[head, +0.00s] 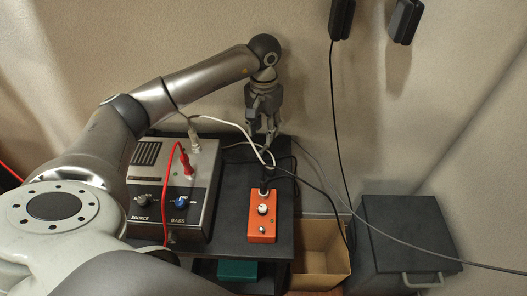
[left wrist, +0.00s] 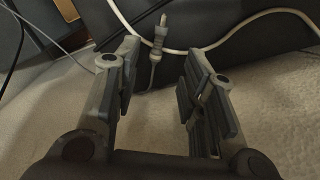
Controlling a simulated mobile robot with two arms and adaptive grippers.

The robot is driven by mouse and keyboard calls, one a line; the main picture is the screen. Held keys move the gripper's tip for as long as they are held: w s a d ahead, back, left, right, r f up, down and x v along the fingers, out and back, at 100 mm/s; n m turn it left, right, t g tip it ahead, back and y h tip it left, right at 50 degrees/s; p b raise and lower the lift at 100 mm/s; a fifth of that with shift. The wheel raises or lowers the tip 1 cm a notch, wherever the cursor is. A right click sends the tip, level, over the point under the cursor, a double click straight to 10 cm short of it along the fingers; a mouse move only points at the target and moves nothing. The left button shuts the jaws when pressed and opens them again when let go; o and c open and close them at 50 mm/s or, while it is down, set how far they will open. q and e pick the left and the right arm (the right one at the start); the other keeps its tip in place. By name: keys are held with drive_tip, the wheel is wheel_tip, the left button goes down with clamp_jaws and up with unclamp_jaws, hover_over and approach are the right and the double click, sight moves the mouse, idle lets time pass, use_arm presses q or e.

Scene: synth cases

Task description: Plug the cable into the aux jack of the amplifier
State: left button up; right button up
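The amplifier (head: 145,185) is a grey box with a speaker grille and knobs marked SOURCE and BASS. A red plug (head: 187,165) and a pale grey plug (head: 193,138) stand in its top. My left gripper (head: 261,138) points down to the right of the amplifier, near the dark table's back edge. In the left wrist view its fingers (left wrist: 163,62) are apart with nothing between the pads. A grey plug (left wrist: 159,38) on a thin grey cable shows just past the fingertips, near the gap's middle. I cannot make out which socket is the aux jack. My right gripper is out of view.
An orange pedal (head: 262,222) with a black plug stands right of the amplifier. A white cable (head: 232,125) loops past the gripper. A cardboard box (head: 320,262) and a dark lidded bin (head: 405,235) stand right of the table. Black devices (head: 342,18) hang above.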

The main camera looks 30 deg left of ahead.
sight(264, 149)
use_arm(q)
drive_tip(key=f, duration=0.3)
drive_tip(key=f+b, duration=0.1)
drive_tip(key=f, duration=0.1)
drive_tip(key=shift+s+d, duration=0.15)
drive_tip(key=shift+s, duration=0.15)
drive_tip(key=shift+f, duration=0.45)
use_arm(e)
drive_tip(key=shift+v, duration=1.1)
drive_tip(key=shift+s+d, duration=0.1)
use_arm(q)
clamp_jaws()
